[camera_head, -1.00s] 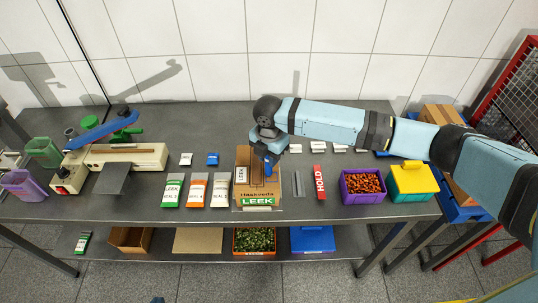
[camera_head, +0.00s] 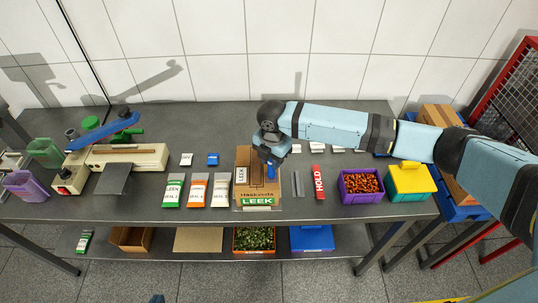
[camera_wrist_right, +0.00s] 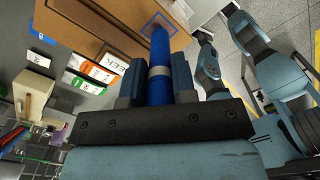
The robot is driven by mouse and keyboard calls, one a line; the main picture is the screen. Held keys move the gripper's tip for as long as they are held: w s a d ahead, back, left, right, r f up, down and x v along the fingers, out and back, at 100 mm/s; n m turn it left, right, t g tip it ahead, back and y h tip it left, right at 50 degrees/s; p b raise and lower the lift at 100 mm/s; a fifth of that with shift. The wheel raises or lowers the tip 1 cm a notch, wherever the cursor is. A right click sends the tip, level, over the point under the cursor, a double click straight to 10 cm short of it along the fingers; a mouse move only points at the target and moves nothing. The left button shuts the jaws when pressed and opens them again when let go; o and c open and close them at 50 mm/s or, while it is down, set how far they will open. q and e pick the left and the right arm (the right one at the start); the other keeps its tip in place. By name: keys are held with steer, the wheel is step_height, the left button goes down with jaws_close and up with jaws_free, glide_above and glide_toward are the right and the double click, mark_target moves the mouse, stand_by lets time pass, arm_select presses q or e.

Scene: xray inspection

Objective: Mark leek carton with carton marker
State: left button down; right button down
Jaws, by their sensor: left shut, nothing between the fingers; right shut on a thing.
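The leek carton (camera_head: 244,190) is an open-looking brown box with a green LEEK label on the bench, mid-picture. My right gripper (camera_head: 270,155) is above it, shut on the blue carton marker (camera_head: 271,171). In the right wrist view the marker (camera_wrist_right: 159,65) stands between the fingers, its tip within a blue square outline (camera_wrist_right: 177,22) on the brown carton face (camera_wrist_right: 115,22). I cannot tell whether the tip touches. Only a small blue tip of my left gripper (camera_head: 157,299) shows at the bottom edge, shut and empty, away from the carton.
Seal packs (camera_head: 197,190) lie left of the carton. A red HOLD strip (camera_head: 318,182), a purple crate (camera_head: 362,198) and a yellow-lidded teal box (camera_head: 410,194) are to its right. A sealing machine (camera_head: 140,157) stands at the left. The lower shelf holds boxes.

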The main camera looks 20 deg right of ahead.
steer(key=shift+s+d, duration=0.3)
steer(key=shift+s, duration=0.1)
steer(key=shift+w, duration=0.1)
steer(key=shift+w+a, duration=0.7)
steer(key=shift+w, duration=0.15)
steer(key=shift+s+d+p, duration=0.35)
steer(key=shift+s+d, duration=0.35)
steer(key=shift+s, duration=0.2)
steer(key=shift+w+a, duration=0.1)
steer(key=shift+a, duration=0.05)
steer(key=shift+w+a, duration=0.55)
steer(key=shift+w, duration=0.2)
